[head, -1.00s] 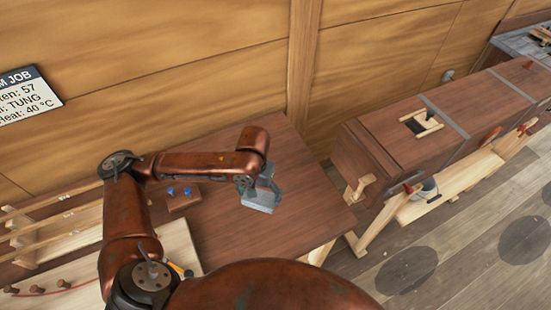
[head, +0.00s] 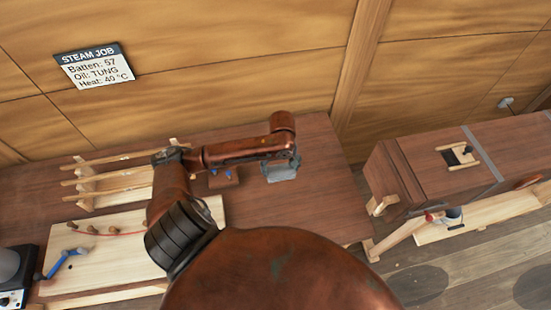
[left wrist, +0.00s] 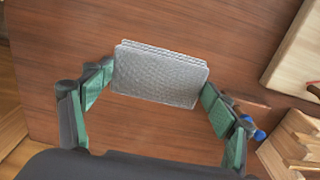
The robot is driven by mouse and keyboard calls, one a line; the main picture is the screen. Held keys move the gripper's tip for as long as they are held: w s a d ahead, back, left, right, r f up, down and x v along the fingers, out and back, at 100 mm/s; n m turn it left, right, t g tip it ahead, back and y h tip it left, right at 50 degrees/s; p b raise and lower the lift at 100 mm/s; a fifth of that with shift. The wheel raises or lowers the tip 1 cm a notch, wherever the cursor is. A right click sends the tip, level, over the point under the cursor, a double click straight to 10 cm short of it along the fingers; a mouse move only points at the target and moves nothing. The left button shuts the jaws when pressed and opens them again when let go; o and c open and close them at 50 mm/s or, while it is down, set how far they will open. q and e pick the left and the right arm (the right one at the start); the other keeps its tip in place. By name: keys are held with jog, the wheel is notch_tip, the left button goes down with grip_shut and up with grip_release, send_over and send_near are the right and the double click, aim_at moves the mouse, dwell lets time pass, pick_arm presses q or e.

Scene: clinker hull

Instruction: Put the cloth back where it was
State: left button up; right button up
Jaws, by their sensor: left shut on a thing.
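The cloth is a grey, folded, textured pad (left wrist: 160,75). In the left wrist view it spans the space between the two green-padded fingers of my left gripper (left wrist: 158,80), which is shut on it. In the head view the cloth (head: 281,174) shows as a small grey patch below my left gripper (head: 280,165), over the right part of the brown tabletop (head: 325,190). I cannot tell whether the cloth touches the table. My right gripper is not in view.
A small wooden block with blue-topped items (head: 223,180) stands left of the cloth. A long wooden chest (head: 425,165) stands right, across a gap.

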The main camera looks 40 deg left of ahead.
pick_arm(q)
jog(key=w+a+f, duration=0.8)
jog(key=a, duration=0.1)
jog(key=shift+w+f, duration=0.1)
jog(key=shift+f, duration=0.15)
jog(key=shift+w+a+f, duration=0.25)
jog(key=shift+w+f, duration=0.05)
jog(key=shift+f, duration=0.4)
notch_tip(320, 180, down, 3)
jog(key=shift+r, duration=0.15)
jog(key=o, duration=0.7)
jog(key=shift+c, duration=0.2)
jog(key=o, duration=0.4)
jog(key=shift+o, duration=0.2)
